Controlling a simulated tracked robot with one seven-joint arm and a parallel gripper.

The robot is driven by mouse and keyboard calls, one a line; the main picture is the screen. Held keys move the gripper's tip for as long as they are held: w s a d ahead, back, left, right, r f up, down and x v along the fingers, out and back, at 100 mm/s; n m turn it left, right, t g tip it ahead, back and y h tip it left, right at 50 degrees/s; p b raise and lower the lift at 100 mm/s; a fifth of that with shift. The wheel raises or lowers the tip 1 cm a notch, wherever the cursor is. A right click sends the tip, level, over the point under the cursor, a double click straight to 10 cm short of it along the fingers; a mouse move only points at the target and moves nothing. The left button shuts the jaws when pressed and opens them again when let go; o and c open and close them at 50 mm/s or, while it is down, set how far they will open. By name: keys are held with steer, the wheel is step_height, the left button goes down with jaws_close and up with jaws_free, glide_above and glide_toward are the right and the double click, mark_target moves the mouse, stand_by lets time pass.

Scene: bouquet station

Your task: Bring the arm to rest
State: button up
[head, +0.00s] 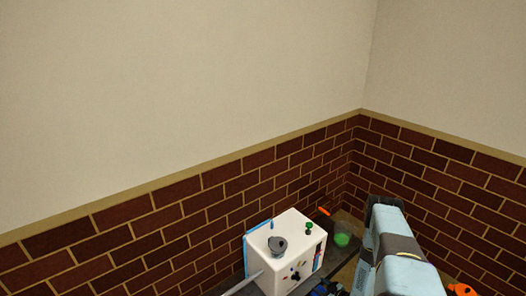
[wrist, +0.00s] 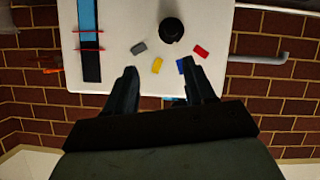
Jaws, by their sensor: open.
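My gripper (wrist: 166,88) shows in the wrist view with its two dark fingers apart and nothing between them. Its fingertips point at the edge of a white box-shaped unit (wrist: 120,20). I cannot tell whether they touch it. In the head view my light-blue arm rises at the lower right, and the fingers are not clearly visible there.
The white unit (head: 288,237) stands on a dark surface by the brick wall (head: 220,205). It carries a dark round knob (wrist: 171,30), small coloured pieces and a blue strip (wrist: 89,40). A green item (head: 342,239) and an orange item (head: 462,289) are nearby.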

steer(key=w+d+r+g+h, duration=0.15)
steer(key=w+d+r, duration=0.25)
steer(key=w+r, duration=0.7)
steer(key=w+d+r+h, duration=0.3)
steer(key=w+r, duration=0.4)
steer(key=r, duration=0.8)
step_height(320, 180, up, 31)
steer(key=s+m+h, duration=0.1)
steer(key=m+h, duration=0.2)
steer(key=s+a+r+m+g+h, duration=0.1)
steer(key=s+a+r+m, duration=0.15)
steer(key=s+r, duration=0.75)
steer(key=s+a+r+m+g+h, duration=0.1)
steer(key=s+a+r, duration=0.3)
steer(key=s+r, duration=0.65)
steer(key=s+a+r+m, duration=0.1)
steer(key=s+a+r, duration=0.1)
steer(key=s, duration=0.6)
steer(key=s+a+r+g+y, duration=0.1)
steer(key=s+a+r, duration=0.1)
steer(key=s, duration=0.7)
steer(key=s+a+r+m+g+y, duration=0.1)
steer(key=s+a+r, duration=0.2)
steer(key=s, duration=0.5)
steer(key=shift+s+a+m, duration=0.2)
steer(key=shift+a+m, duration=0.1)
steer(key=shift+m, duration=0.05)
